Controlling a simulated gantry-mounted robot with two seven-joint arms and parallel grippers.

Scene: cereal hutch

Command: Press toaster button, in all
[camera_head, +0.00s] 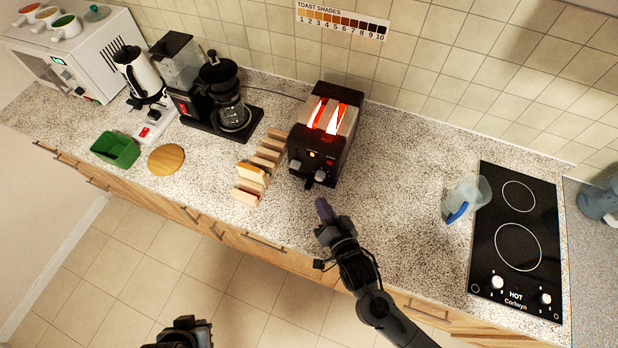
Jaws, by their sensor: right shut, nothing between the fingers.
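The black toaster (319,166) stands on the counter, its two slots glowing red-orange (328,114). Its front faces me, with lever knobs low down and a small lit button (313,155) between them. My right gripper (324,211) is shut and empty, just in front of the toaster's front and apart from it. My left gripper (186,332) is at the bottom edge, away from the counter; its fingers do not show clearly.
A wooden toast rack (262,163) with bread stands left of the toaster. A coffee maker (222,95), green bin (115,149) and round wooden board (166,160) are farther left.

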